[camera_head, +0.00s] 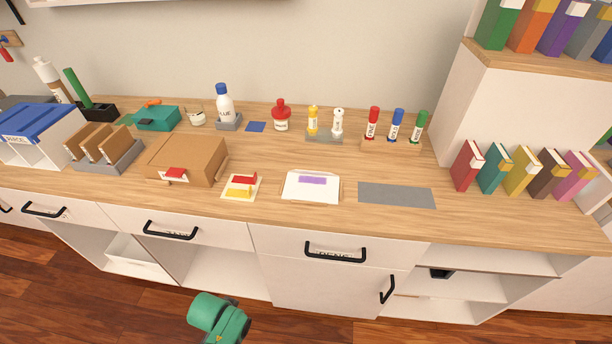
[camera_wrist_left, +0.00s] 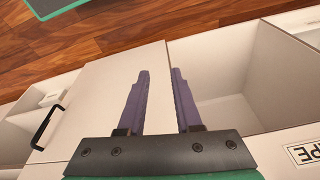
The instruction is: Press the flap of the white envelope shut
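The white envelope (camera_head: 308,194) lies on the wooden counter (camera_head: 330,215), near the front edge at the middle of the head view. A purple strip (camera_head: 312,180) shows across its far part, and tan edges show at its sides. I cannot tell from here how far its flap stands open. My left gripper (camera_wrist_left: 160,72) is open and empty in the left wrist view, in front of the white cabinet fronts. The envelope is not in that view. A green part of my arm shows at the bottom of the head view, but no fingers show there. My right gripper is not in view.
Left of the envelope are a card with red and yellow pieces (camera_head: 242,187) and a brown box (camera_head: 185,160). A grey mat (camera_head: 397,195) lies to its right. Behind stand a red-capped bottle (camera_head: 281,118), small bottles and markers (camera_head: 396,124). Black handles (camera_head: 335,253) stick out below.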

